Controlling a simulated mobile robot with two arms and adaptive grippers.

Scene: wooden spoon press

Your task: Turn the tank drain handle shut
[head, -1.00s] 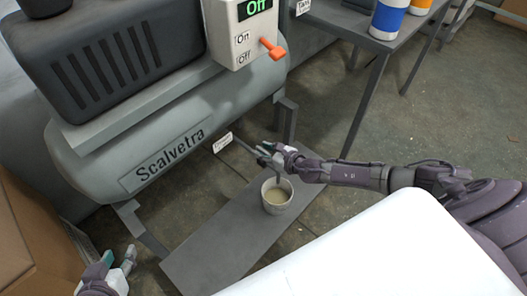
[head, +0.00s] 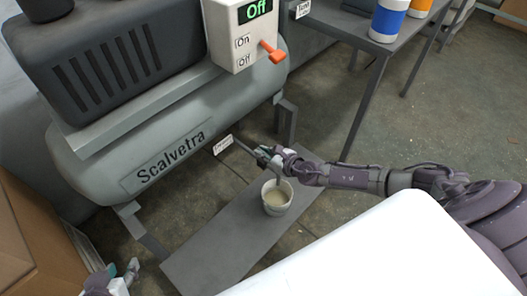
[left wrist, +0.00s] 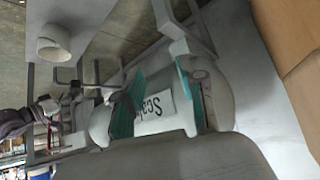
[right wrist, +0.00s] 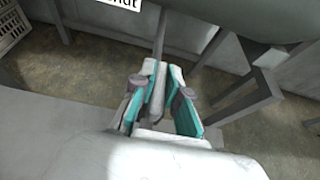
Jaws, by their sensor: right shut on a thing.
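The grey tank (head: 150,165) marked "Scalvetra" stands at left in the head view. A thin drain pipe (head: 242,146) runs from under it, past a small white label (head: 223,145), to my right gripper (head: 266,155). My right gripper is shut on the drain handle at the pipe's end, which its fingers mostly hide. In the right wrist view the pipe (right wrist: 161,35) runs away from between the teal-padded fingers. My left gripper (head: 124,272) is open and empty at the lower left of the head view, clear of the tank.
A bucket (head: 277,203) with pale liquid stands on the grey board (head: 215,250) below my right gripper. A control box (head: 240,40) reading "Off" has an orange lever.

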